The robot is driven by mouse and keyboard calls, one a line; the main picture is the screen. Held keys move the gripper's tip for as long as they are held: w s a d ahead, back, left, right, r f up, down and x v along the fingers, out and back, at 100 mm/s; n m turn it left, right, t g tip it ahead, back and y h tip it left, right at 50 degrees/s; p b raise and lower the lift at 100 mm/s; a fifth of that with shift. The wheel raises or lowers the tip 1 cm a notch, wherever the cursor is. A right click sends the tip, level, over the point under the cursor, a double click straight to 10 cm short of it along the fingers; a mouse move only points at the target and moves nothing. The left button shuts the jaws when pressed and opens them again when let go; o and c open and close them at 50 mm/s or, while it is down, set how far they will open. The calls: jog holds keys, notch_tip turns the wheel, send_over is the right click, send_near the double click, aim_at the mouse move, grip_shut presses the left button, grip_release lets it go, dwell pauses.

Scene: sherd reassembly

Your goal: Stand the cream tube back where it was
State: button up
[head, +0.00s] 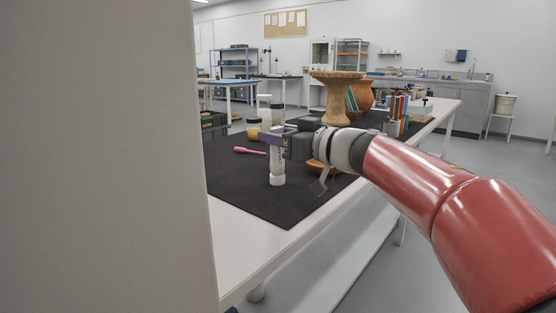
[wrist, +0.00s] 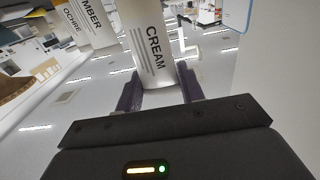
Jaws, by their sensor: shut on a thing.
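The cream tube (wrist: 150,40), white with dark "CREAM" lettering, is between the two purple fingers of my gripper (wrist: 158,82) in the wrist view. In the head view my gripper (head: 279,138) is shut on the same tube (head: 277,167), which is upright over the dark mat (head: 245,185). I cannot tell whether its base touches the mat. Tubes lettered UMBER (wrist: 97,28) and OCHRE (wrist: 70,18) show beside it in the wrist view. My gripper hides part of the tube in the head view.
A pink-handled tool (head: 249,151) lies on the mat at left. A wooden stand (head: 337,103), a terracotta pot (head: 363,94) and upright books (head: 399,112) are at the back right. A wide grey panel blocks the left of the head view.

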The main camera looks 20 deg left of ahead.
aim_at(278, 149)
jog(key=shift+f+b, duration=0.7)
jog(key=shift+f, duration=1.15)
jog(key=shift+f, duration=0.1)
jog(key=o, duration=1)
jog(key=shift+c, duration=0.2)
